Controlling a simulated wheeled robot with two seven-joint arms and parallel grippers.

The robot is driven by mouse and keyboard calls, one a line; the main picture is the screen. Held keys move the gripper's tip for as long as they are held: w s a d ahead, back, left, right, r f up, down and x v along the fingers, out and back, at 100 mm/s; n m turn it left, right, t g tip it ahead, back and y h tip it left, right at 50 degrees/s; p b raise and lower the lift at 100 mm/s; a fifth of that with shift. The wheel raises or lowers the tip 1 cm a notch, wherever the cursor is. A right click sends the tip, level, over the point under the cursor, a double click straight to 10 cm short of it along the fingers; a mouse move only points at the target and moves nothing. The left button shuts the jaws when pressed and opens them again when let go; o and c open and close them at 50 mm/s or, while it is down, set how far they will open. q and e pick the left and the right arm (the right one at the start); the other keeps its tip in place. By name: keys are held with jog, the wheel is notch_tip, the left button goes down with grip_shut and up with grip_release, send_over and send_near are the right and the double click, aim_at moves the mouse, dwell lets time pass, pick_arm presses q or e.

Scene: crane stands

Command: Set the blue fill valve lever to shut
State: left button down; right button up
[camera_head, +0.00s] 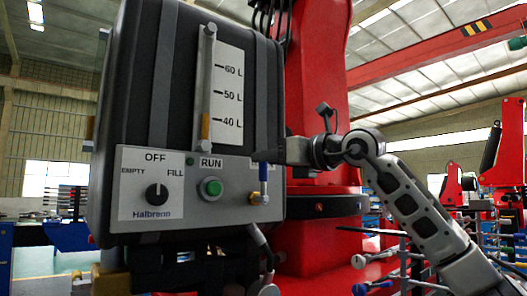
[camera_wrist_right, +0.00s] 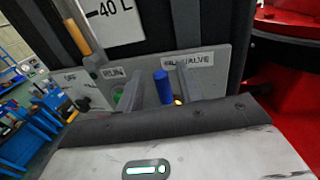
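The blue fill valve lever (camera_head: 263,171) stands roughly upright above its brass valve body (camera_head: 257,198), at the right end of the grey panel. My right gripper (camera_head: 268,157) reaches in from the right at the lever's upper part. In the right wrist view the blue lever (camera_wrist_right: 163,87) lies between the two fingers of my right gripper (camera_wrist_right: 160,88), with gaps on both sides, so the gripper is open. Whether a finger touches the lever is not clear. The label behind the fingers is partly hidden. My left gripper is not in view.
The black tank (camera_head: 140,80) carries a sight tube (camera_head: 205,75) with an orange column near the 40 L mark. The panel holds a black selector knob (camera_head: 157,195) pointing up at OFF and a green RUN button (camera_head: 212,187). A red crane column (camera_head: 318,90) stands behind.

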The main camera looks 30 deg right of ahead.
jog(key=shift+x, duration=1.15)
grip_shut()
